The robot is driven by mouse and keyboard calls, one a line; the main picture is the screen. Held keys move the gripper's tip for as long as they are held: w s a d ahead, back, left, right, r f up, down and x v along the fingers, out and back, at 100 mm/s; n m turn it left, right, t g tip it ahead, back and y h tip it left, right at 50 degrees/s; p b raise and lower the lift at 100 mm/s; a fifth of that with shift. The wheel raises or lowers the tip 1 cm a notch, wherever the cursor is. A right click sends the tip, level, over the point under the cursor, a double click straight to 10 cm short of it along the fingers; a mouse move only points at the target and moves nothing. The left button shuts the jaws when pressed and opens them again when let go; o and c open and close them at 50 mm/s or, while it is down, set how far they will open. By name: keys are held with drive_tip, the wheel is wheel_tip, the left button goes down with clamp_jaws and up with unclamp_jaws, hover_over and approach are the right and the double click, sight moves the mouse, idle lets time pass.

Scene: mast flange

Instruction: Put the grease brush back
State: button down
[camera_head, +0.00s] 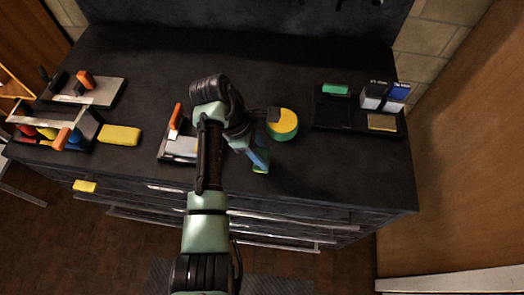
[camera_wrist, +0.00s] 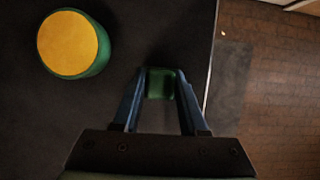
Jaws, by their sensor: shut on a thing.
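My gripper (camera_wrist: 160,76) is shut on a small green thing (camera_wrist: 160,84), held between its blue fingers. Only a short green block shows, so I cannot tell for sure that it is the grease brush. In the head view my gripper (camera_head: 259,160) is over the front part of the dark bench top, and a bit of green shows at its fingertips. A round green tin with a yellow top (camera_head: 283,123) stands just behind and right of the gripper; it is also at upper left in the wrist view (camera_wrist: 68,44).
On the dark bench top (camera_head: 340,170), a black tray (camera_head: 330,113) at right has a green item (camera_head: 335,89) and small boxes (camera_head: 383,97). An orange-handled tool (camera_head: 175,117) lies left of my arm. A yellow block (camera_head: 119,135) and a toolbox (camera_head: 70,133) are further left.

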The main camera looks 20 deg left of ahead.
drive_tip(key=shift+f, duration=0.1)
drive_tip(key=shift+c, duration=2.2)
unclamp_jaws()
drive_tip(key=p+v, duration=0.4)
drive_tip(key=v, duration=0.8)
